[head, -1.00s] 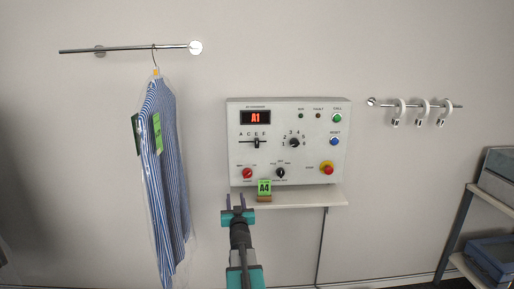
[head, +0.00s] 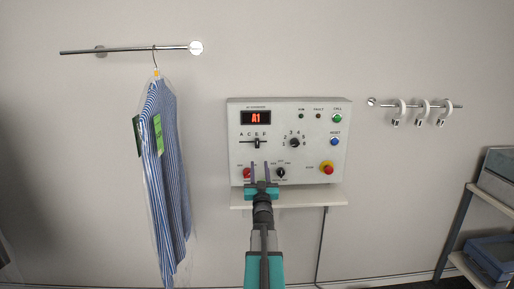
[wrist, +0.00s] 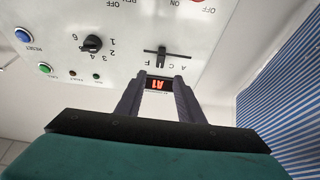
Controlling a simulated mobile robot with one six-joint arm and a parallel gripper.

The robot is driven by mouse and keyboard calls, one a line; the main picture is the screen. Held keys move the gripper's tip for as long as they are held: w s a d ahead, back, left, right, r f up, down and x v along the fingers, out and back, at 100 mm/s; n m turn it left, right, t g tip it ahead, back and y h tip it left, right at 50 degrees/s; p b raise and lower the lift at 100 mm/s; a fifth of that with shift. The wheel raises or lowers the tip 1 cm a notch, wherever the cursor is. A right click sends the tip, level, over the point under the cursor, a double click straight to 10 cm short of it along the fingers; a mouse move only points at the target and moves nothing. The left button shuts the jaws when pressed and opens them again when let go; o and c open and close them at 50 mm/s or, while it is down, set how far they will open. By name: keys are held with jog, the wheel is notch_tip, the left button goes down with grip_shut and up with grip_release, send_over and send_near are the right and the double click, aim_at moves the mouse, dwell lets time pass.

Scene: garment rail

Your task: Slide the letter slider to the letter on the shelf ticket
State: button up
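The letter slider (head: 257,143) is a black knob on a horizontal slot under the letters A C E F, about below the E. It also shows in the wrist view (wrist: 161,57), upside down, between C and F. The display (head: 256,118) above it reads A1 in red. My gripper (head: 260,163) is open and empty, its two fingers pointing up just below the slider in the head view. In the wrist view its fingers (wrist: 163,80) stand apart with the display between them. The green shelf ticket is hidden behind my gripper.
The white control panel (head: 315,160) carries a number dial (head: 294,143), a lower selector (head: 281,173), a red button (head: 247,173) and a red stop button (head: 327,168). The shelf (head: 320,197) sits below. A bagged striped shirt (head: 165,180) hangs at left.

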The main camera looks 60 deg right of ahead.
aim_at(258, 145)
jog(key=shift+p+x, duration=2.6)
jog(key=shift+x, duration=4)
grip_shut()
